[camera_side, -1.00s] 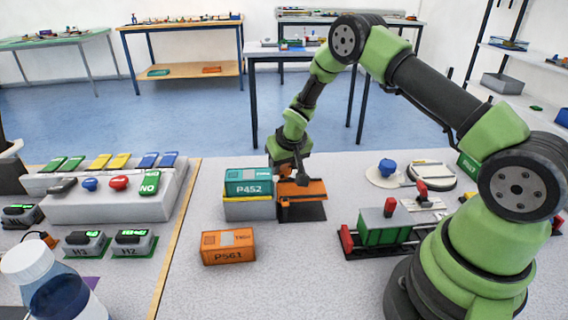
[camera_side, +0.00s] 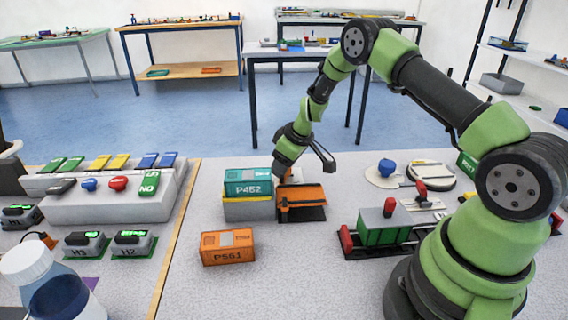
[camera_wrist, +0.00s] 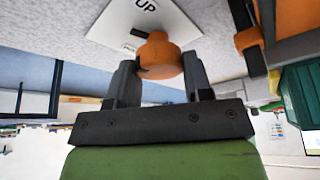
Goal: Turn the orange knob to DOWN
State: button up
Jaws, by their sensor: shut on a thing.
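The orange knob (camera_wrist: 158,52) sits on a white plate (camera_wrist: 108,30) in the wrist view. The word UP shows at the top of that plate; a second label is mostly hidden by a finger and the knob. A dark patch shows on the knob's lower left side. My gripper (camera_wrist: 160,66) has one finger on each side of the knob and is shut on it. In the side view, my gripper's end is low behind the teal container P452 (camera_side: 247,188), beside the orange crane (camera_side: 302,196). The knob and fingertips are hidden there.
The orange container P561 (camera_side: 228,247) lies in front. A button console (camera_side: 112,204) is at the left. The grey table between the orange container and the wagon is clear.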

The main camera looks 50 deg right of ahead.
jog(key=shift+d+n+y, duration=0.1)
jog(key=shift+n+y, duration=0.5)
jog(key=shift+n, duration=0.9)
jog(key=shift+g, duration=0.3)
jog(key=o, duration=0.9)
jog(key=v, duration=1)
jog(key=shift+s, duration=0.1)
